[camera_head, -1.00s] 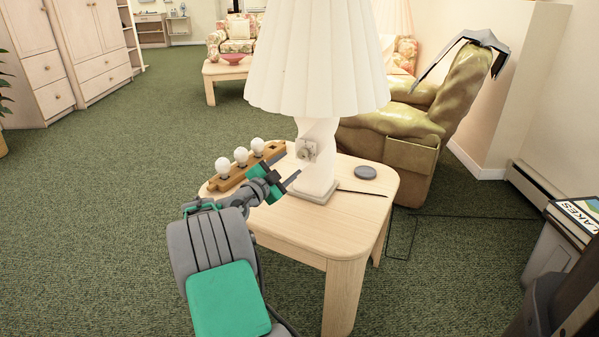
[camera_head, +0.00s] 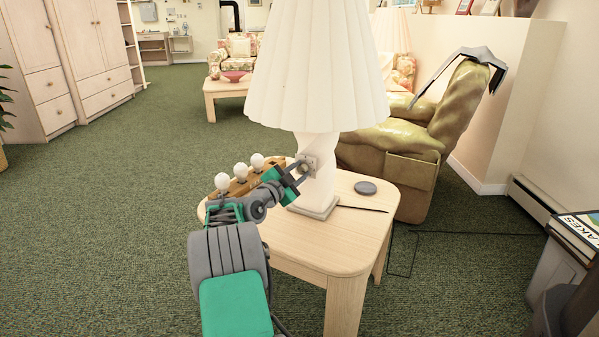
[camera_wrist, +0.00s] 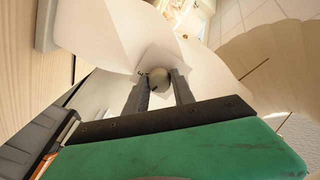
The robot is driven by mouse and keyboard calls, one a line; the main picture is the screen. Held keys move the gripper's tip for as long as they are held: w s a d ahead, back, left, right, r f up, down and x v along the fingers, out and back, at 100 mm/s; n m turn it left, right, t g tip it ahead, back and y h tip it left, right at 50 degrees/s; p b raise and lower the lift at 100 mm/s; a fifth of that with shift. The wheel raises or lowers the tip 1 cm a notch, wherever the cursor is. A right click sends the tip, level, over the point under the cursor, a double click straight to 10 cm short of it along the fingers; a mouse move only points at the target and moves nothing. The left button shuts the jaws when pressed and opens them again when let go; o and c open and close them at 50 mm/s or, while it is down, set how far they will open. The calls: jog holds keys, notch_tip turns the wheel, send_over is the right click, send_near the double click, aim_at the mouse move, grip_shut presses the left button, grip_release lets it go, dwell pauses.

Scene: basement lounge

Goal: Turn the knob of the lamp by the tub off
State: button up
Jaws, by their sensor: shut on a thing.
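The lamp has a white pleated shade (camera_head: 315,75) and a white twisted base (camera_head: 322,185), and stands upright on a light wooden side table (camera_head: 345,240). Its small metallic knob (camera_head: 309,163) sits on a plate on the base's front, below the shade. My gripper (camera_head: 301,170) reaches in from the left with its fingertips at the knob. In the wrist view the rounded knob (camera_wrist: 159,78) lies between the two grey fingers, with the white lamp body behind it. My gripper is shut on the knob. The fingers partly hide it.
A wooden holder (camera_head: 217,190) with several white bulbs lies on the table, close behind my arm. A grey disc (camera_head: 366,188) and a thin dark stick (camera_head: 362,209) lie right of the lamp. An olive armchair (camera_head: 420,135) stands behind. Green carpet is open at left.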

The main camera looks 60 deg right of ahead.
grip_shut()
jog(key=shift+w, duration=0.15)
